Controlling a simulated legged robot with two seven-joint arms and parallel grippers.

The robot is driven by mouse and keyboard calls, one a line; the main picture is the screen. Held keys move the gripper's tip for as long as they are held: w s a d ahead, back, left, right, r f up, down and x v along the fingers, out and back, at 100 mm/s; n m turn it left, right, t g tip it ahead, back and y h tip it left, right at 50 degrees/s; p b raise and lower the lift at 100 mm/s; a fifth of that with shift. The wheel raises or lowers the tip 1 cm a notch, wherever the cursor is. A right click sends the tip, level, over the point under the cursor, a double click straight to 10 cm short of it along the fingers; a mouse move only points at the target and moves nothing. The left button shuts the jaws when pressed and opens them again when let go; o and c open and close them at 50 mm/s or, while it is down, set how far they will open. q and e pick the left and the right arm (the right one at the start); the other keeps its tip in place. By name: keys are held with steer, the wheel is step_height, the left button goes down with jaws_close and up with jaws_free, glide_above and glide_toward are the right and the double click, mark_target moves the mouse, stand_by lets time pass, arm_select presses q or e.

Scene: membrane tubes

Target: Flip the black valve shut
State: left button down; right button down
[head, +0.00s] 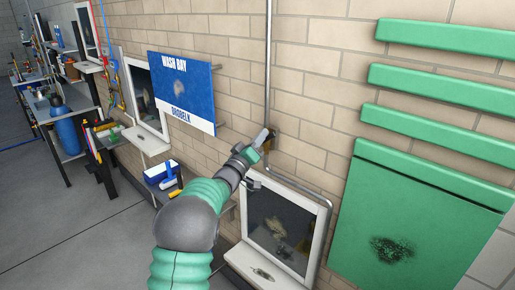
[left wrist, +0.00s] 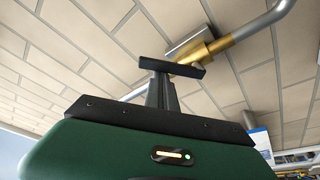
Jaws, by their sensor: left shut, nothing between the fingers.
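A valve (head: 273,139) sits on the vertical grey pipe on the brick wall, at the middle of the head view. It looks small and dark there, partly hidden by my left gripper (head: 258,148). In the left wrist view the valve shows a brass body (left wrist: 214,47) with a flat grey piece beside it. The left gripper's dark fingers (left wrist: 172,68) are shut and empty. Their tips overlap the valve in the picture; I cannot tell whether they touch. My right gripper is not in view.
The pipe (head: 268,60) bends below the valve and runs over a white-framed panel (head: 326,225). A blue sign (head: 182,88) hangs to the left, and green slats and a green panel (head: 400,225) are to the right. Cluttered benches stand far left.

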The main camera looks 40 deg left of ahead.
arm_select(q)
steer(key=d+m+b, duration=0.1)
steer(key=m+b, duration=0.1)
steer(key=d+f+m+h+b, duration=0.1)
steer(key=m, duration=0.1)
steer(key=shift+d+f+t+b, duration=0.1)
steer(key=shift+f+t+b, duration=0.1)
steer(key=shift+t+b, duration=0.2)
steer(key=shift+s+d+f+m+h+b, duration=0.1)
steer(key=shift+f+m+h+b, duration=0.2)
steer(key=shift+m+h+b, duration=0.65)
steer(key=shift+w+d+f+m+h+b, duration=0.15)
steer(key=shift+f+m+h+b, duration=0.4)
steer(key=shift+m, duration=0.85)
steer(key=shift+s+d+f+m+h+b, duration=0.15)
steer(key=shift+m+h+b, duration=0.25)
steer(key=shift+m+b, duration=0.65)
